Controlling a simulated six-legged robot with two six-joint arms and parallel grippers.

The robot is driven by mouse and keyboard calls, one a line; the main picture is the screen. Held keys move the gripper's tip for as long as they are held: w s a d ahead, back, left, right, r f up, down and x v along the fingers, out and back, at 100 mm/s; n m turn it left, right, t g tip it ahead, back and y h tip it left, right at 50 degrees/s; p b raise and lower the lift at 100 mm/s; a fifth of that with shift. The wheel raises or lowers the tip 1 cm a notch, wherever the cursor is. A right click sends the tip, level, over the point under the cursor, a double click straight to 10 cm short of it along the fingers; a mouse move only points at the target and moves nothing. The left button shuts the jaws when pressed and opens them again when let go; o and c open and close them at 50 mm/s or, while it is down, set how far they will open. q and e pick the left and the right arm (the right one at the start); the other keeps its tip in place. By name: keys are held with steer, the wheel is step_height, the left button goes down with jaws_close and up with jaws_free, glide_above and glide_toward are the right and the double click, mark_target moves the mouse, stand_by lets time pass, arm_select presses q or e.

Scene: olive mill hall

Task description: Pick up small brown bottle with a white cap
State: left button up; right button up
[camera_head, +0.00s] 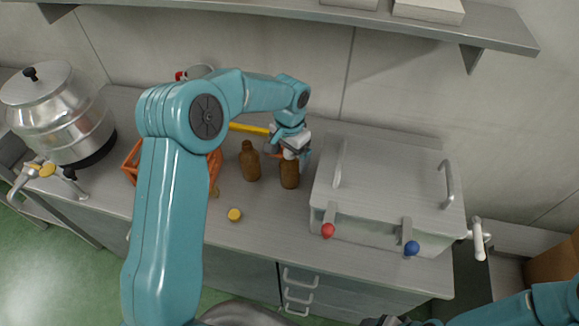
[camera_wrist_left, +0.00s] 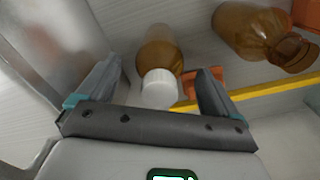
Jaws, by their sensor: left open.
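The small brown bottle (camera_head: 289,174) with a white cap stands upright on the grey worktop, just left of the metal box. My left gripper (camera_head: 291,150) is over its top, open. In the left wrist view the white cap (camera_wrist_left: 159,88) shows between the two spread fingers (camera_wrist_left: 152,90), with the brown body (camera_wrist_left: 160,48) beyond it. The fingers do not visibly press on it. A second brown bottle (camera_head: 250,162), without a cap, stands to the left; it also shows in the left wrist view (camera_wrist_left: 258,35). Of my right arm, only part shows at the lower right.
A lidded metal box (camera_head: 385,190) with red and blue knobs stands close right of the bottle. A yellow bar (camera_head: 249,129) lies behind. An orange crate (camera_head: 130,163) is partly behind my left arm. A yellow cap (camera_head: 235,214) lies on the bare worktop in front.

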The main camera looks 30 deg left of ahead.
arm_select(q)
steer(key=shift+s+f, duration=0.1)
steer(key=shift+f, duration=0.55)
jaws_close()
steer(key=shift+r, duration=0.1)
